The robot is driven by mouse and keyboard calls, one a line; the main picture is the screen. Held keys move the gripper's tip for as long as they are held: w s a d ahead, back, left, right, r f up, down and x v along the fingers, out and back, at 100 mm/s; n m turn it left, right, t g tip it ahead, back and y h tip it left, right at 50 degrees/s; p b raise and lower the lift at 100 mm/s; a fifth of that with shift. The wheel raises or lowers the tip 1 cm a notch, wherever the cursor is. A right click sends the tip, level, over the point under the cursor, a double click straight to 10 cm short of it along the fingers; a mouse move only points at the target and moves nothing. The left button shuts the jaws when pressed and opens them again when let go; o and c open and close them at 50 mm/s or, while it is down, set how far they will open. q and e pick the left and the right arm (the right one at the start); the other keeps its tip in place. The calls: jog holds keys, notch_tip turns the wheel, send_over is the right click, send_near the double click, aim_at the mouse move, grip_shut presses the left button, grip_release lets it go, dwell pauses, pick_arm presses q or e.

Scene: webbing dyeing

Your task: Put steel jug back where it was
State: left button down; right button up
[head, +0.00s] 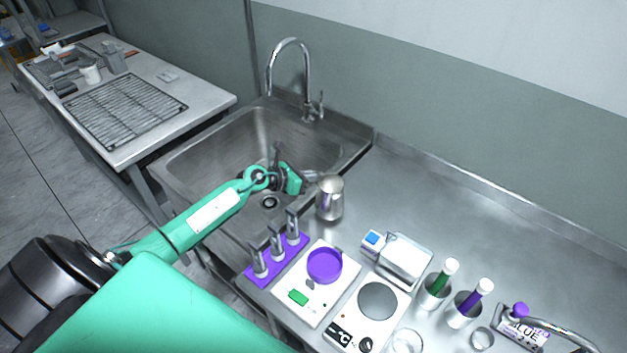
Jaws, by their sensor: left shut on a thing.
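The steel jug (330,199) is a shiny metal vessel, upright at the right edge of the sink, beside the counter. My left gripper (304,180) reaches across the sink from the left and is shut on the jug at its far left side, where a handle seems to be. The fingertips are partly hidden, and I cannot tell whether the jug's base touches the counter. My right gripper is not in view.
The sink (190,160) with a tall tap (291,45) lies behind and left of the jug. A purple rack (259,277), a scale with a purple dish (325,265), a hotplate (377,300) and dye cups (436,290) stand in front. The counter (440,195) to the right is clear.

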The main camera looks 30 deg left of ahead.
pick_arm(q)
jog(key=shift+f, duration=0.9)
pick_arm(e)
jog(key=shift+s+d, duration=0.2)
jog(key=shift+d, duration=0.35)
pick_arm(q)
jog(key=shift+f, duration=0.15)
jog(key=c, duration=1.6)
grip_release()
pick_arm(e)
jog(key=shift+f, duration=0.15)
